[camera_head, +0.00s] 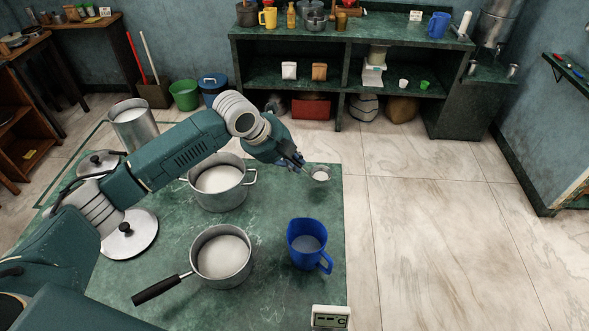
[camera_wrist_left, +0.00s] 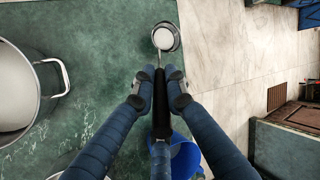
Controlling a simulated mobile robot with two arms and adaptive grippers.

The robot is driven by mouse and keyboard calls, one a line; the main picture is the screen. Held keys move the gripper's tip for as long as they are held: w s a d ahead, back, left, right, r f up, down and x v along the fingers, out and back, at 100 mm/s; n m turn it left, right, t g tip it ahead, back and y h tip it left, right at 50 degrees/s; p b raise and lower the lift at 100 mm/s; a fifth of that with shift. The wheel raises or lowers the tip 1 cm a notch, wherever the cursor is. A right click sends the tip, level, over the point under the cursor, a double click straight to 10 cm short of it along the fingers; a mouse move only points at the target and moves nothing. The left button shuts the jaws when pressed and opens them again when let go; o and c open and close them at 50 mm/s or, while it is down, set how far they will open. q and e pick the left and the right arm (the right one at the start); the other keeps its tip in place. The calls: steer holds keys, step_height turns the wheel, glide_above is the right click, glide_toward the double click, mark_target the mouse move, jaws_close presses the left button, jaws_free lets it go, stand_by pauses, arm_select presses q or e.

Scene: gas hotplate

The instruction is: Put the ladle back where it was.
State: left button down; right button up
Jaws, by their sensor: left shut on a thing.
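My left gripper (camera_head: 295,164) is shut on the dark handle of a ladle (camera_head: 320,175). In the left wrist view the fingers (camera_wrist_left: 160,88) close on the handle, and the ladle's round metal bowl (camera_wrist_left: 166,37) points away from me with something white in it. The ladle is held over the right edge of the green table (camera_head: 275,188), to the right of a two-handled pot (camera_head: 221,184) with white contents. That pot also shows at the left of the left wrist view (camera_wrist_left: 20,95). My right gripper is not in view.
A blue jug (camera_head: 307,243) and a saucepan (camera_head: 222,257) with a long dark handle stand nearer on the table. A tall pot (camera_head: 133,125) and lids (camera_head: 130,236) are at the left. A digital display (camera_head: 330,317) sits at the front edge. The floor at right is clear.

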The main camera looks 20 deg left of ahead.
arm_select(q)
step_height(320, 180, down, 4)
steer(key=shift+r, duration=0.25)
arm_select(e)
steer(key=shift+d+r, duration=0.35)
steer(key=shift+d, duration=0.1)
arm_select(q)
steer(key=shift+f, duration=0.1)
steer(key=c, duration=1.8)
jaws_free()
steer(key=shift+o, duration=0.2)
steer(key=b+v, duration=0.1)
steer(key=v, duration=1.1)
steer(key=shift+b, duration=0.35)
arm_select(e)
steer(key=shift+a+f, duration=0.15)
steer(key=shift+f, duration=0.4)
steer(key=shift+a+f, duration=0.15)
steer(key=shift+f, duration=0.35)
arm_select(q)
steer(key=shift+s, duration=0.1)
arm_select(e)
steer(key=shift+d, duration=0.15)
